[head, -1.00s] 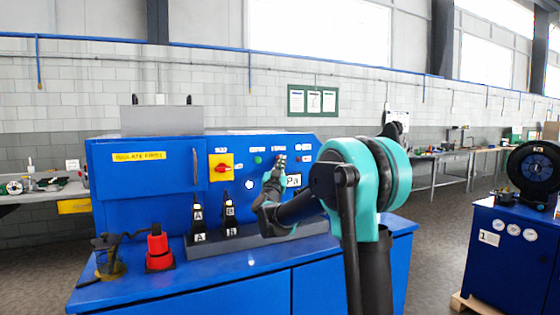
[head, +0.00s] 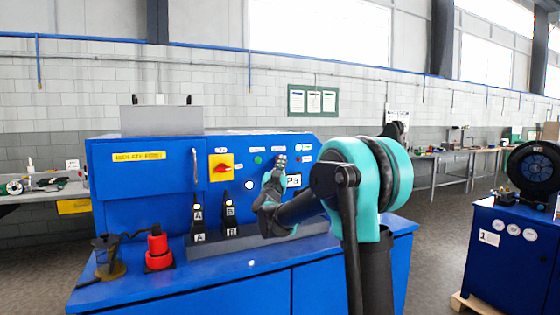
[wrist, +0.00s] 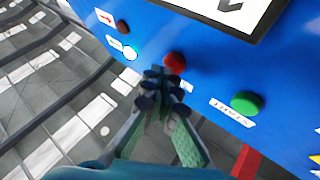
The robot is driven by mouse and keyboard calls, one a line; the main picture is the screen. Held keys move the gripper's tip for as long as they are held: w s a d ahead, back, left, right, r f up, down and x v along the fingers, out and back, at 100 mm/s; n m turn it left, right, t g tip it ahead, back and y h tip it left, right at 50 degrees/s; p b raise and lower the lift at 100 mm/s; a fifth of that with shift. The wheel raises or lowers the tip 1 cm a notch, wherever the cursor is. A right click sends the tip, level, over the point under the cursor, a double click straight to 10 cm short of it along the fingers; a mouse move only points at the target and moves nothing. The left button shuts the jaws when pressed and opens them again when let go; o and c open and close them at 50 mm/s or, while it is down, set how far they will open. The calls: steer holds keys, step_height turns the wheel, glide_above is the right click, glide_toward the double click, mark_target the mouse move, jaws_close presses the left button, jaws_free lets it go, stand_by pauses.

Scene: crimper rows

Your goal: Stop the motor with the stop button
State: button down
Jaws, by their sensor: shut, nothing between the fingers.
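The red button (wrist: 174,62) stands on the blue panel in the wrist view, between a green button (wrist: 246,102) and a lit white lamp (wrist: 130,53). Its label is partly hidden by my fingers. My gripper (wrist: 164,86) is shut and empty, its fingertips right by the red button; I cannot tell whether they touch it. In the head view my gripper (head: 281,161) is in front of the panel, just right of the green button (head: 258,160), and hides the red button.
A yellow and red rotary switch (head: 221,167) is on the panel's left. Black crimpers (head: 230,215) and a red tool (head: 158,248) stand on the blue bench below. A display (head: 294,180) is close to my gripper.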

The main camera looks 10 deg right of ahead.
steer(key=shift+s+d, duration=0.2)
steer(key=shift+s, duration=0.35)
steer(key=shift+s, duration=0.1)
steer(key=s, duration=0.1)
steer(key=s+d, duration=0.1)
steer(key=s, duration=0.2)
steer(key=shift+s+d, duration=0.25)
stand_by(0.5)
